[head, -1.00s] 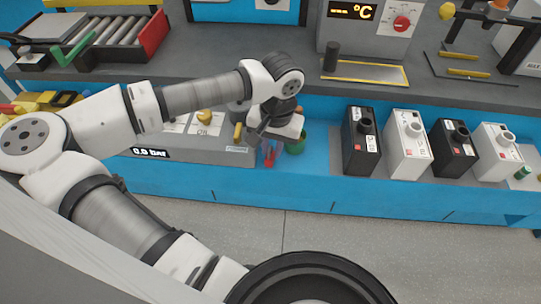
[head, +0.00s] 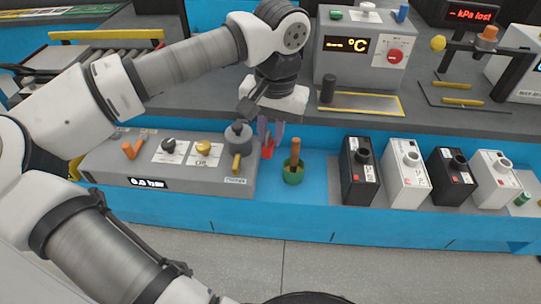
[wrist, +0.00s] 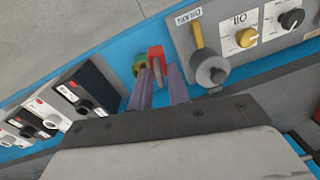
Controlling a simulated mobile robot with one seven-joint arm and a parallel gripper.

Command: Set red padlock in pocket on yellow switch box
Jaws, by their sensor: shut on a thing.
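The red padlock (head: 267,153) hangs between the purplish fingers of my gripper (head: 270,132), above the blue bench front, just right of the grey valve panel. In the wrist view the padlock (wrist: 155,51) shows as a red body with a grey shackle at the fingertips (wrist: 160,80). My gripper is shut on it. Only a small yellow piece (head: 75,167) shows at the left edge behind my arm; it may be part of the yellow switch box. The pocket is not visible.
The grey panel (head: 215,183) with knobs and a yellow-handled valve lies left of the padlock. A green pot (head: 293,174) with a brown handle stands close on its right. Several black and white boxes (head: 408,180) stand further right. Blue surface between is clear.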

